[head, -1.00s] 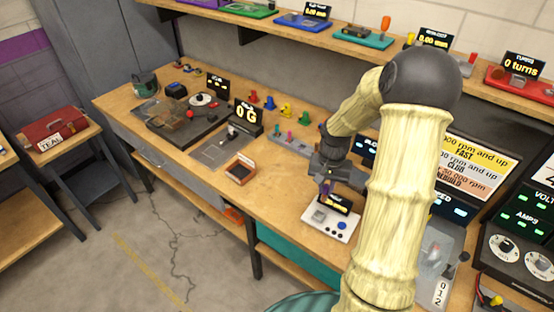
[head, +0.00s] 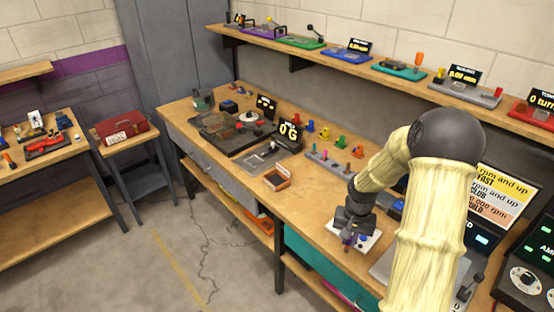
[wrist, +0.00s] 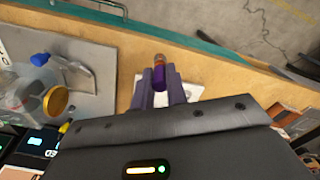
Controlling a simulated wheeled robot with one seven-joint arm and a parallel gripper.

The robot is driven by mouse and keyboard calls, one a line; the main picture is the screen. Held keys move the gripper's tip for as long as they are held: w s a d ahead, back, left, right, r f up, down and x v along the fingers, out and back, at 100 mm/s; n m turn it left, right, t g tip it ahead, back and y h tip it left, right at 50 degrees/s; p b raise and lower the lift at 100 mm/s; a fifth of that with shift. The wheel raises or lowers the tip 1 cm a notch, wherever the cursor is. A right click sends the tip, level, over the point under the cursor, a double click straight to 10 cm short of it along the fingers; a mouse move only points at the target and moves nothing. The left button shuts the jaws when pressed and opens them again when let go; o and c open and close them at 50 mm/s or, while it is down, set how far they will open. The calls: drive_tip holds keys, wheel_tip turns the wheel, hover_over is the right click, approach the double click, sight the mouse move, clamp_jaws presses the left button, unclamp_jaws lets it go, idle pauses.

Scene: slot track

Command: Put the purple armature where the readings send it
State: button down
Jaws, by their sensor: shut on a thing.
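My gripper (head: 348,240) is shut on the purple armature, low over the front part of the workbench. In the wrist view the armature (wrist: 159,76) shows between the two fingers (wrist: 159,88), with a copper-coloured end pointing away from my gripper. A small white device with a blue button (head: 364,242) sits just behind and beside my gripper in the head view; my gripper hides part of it. A sign with rpm bands (head: 494,195) reads "FAST", "CLUB" and "REBUILD" and is partly hidden by my arm. A display (head: 289,133) reads "0 G".
A small wooden tray (head: 277,179) lies left of my gripper. A grey rack with coloured pegs (head: 333,160) stands behind it. A red toolbox tagged "TEAL" (head: 122,129) is on a side stand. A shelf (head: 340,69) with several devices runs along the wall.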

drive_tip(key=a+f+n, duration=0.4)
drive_tip(key=a+f, duration=0.6)
drive_tip(key=f, duration=0.3)
drive_tip(key=shift+w+a+f+n, duration=0.15)
drive_tip(key=shift+a+n, duration=0.1)
drive_tip(key=shift+n, duration=0.15)
drive_tip(key=shift+a, duration=0.15)
